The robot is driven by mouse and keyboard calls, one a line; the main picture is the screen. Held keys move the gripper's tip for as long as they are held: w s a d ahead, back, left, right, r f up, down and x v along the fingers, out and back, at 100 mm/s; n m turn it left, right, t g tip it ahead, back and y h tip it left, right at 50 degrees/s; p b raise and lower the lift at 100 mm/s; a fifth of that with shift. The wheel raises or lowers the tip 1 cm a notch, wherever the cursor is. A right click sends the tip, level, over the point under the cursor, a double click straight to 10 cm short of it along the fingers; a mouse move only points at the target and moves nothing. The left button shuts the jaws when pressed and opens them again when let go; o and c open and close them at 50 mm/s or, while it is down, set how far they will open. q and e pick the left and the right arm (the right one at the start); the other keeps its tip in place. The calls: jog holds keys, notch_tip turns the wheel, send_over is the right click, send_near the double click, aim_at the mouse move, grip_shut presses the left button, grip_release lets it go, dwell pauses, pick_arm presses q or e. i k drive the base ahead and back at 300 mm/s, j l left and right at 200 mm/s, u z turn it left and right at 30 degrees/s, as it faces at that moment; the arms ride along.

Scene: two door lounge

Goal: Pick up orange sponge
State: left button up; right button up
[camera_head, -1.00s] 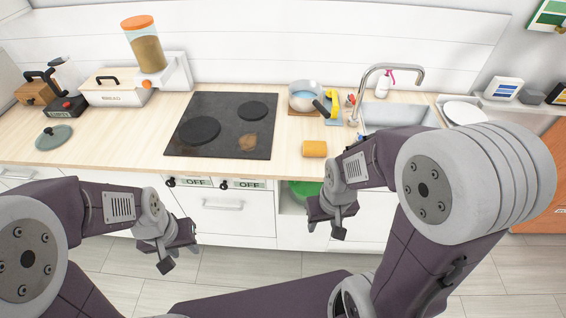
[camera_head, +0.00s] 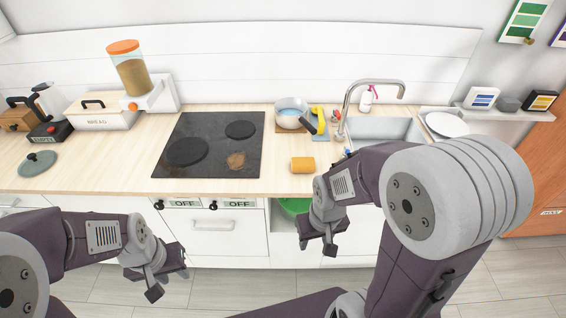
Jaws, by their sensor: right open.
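The orange sponge (camera_head: 302,165) lies on the wooden counter (camera_head: 110,172) near its front edge, right of the black cooktop (camera_head: 212,140). My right gripper (camera_head: 317,246) is open and empty. It hangs in front of the counter, below the sponge and apart from it. My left gripper (camera_head: 168,284) is empty, low over the floor in front of the cabinets at the left. Its fingers look apart.
A pot (camera_head: 291,112) stands behind the sponge, with a yellow item (camera_head: 318,118) beside it. The sink (camera_head: 384,130) and faucet (camera_head: 372,84) are to the right. A green bin (camera_head: 294,206) sits in an opening below the counter. The counter around the sponge is clear.

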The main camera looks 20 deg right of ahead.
aim_at(299, 164)
jog(key=i+l+u, duration=0.35)
jog(key=i+l, duration=0.15)
jog(key=l, duration=0.15)
jog(key=i+l+u, duration=0.2)
jog(key=l, duration=0.2)
